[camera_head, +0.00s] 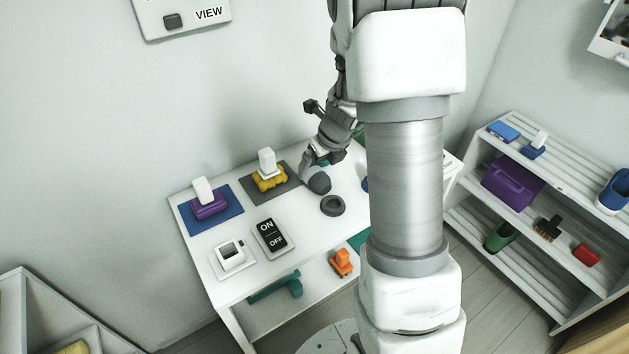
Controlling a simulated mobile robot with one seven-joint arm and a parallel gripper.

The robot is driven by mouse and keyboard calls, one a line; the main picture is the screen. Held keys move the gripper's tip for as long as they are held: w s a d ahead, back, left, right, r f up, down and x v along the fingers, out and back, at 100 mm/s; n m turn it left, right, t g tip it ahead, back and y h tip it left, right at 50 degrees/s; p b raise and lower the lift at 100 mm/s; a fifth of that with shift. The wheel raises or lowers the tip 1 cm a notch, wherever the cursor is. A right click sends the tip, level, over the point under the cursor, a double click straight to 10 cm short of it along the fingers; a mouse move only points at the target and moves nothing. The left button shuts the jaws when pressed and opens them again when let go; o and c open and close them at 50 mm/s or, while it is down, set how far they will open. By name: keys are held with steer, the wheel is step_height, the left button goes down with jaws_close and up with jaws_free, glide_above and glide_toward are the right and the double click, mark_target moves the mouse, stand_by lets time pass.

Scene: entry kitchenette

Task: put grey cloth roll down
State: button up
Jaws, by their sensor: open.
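A dark grey rounded object (319,183), which looks like the grey cloth roll, rests on the white table (300,232) near its middle. My gripper (317,167) is just behind and above it, pointing down with its jaws open. The roll appears to lie just in front of the fingers. I cannot tell whether a finger still touches it. My arm hides the table's right part.
A dark ring (332,205) lies just in front of the roll. A yellow item (269,179) on a grey mat and a purple item (208,206) on a blue mat stand left. An ON/OFF sign (271,238) is in front. A slatted shelf (515,222) stands right.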

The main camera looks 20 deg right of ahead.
mark_target(316, 171)
steer(key=x, duration=0.1)
steer(key=b+x, duration=0.1)
steer(key=x, duration=0.1)
steer(key=b+x, duration=0.1)
steer(key=shift+w+d+f, duration=0.15)
steer(key=shift+d+f, duration=0.15)
steer(key=shift+f, duration=0.05)
steer(key=shift+w+f, duration=0.2)
steer(key=shift+f, duration=0.05)
steer(key=shift+f, duration=0.2)
steer(key=shift+c, duration=0.2)
steer(key=c, duration=1.5)
